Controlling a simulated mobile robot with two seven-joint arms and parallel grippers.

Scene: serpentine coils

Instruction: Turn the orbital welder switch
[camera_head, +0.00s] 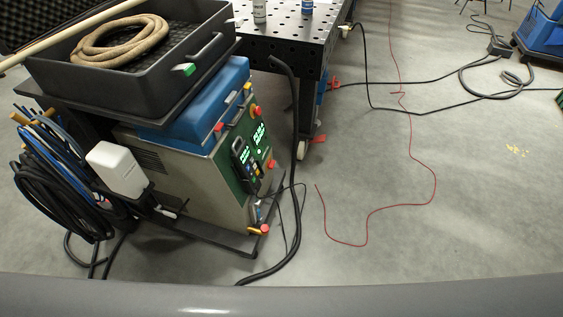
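The orbital welder (185,177) appears to be the beige cabinet with a green front panel, low on a cart at left. Its panel has lit displays and a dark handheld control unit (245,165). Red knobs show on the panel, one near the top (256,111) and one at the right edge (270,164). A red and orange part (263,229) sits low on the front. I cannot tell which is the switch or how it is set. Neither of my grippers is in view.
A black tray (150,75) with a coiled tan hose (120,40) tops the cart. Cables (55,190) hang at its left. A perforated black table (285,25) stands behind. Black cables and a thin red line (400,206) cross the otherwise open floor at right.

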